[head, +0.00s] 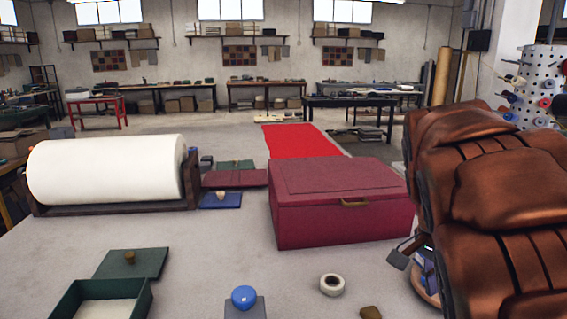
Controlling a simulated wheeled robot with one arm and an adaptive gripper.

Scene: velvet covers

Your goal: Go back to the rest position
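My arm, in a bulky copper-brown cover, fills the right side of the head view. A small grey part that looks like a fingertip of my gripper (399,259) shows at the cover's lower left edge, right of the burgundy box (335,220). The rest of the gripper is mostly hidden, so I cannot tell whether it is open or holds anything. The burgundy box is closed, with a brass handle on its front. An open green box (62,308) stands at the lower left, and a green lid with a brown knob (133,265) lies behind it.
A large white roll (108,169) lies in a dark cradle at left. A blue knob on a grey block (244,299), a white ring (332,285) and a small brown piece (370,313) are near the front. The grey table (215,250) is clear between them.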

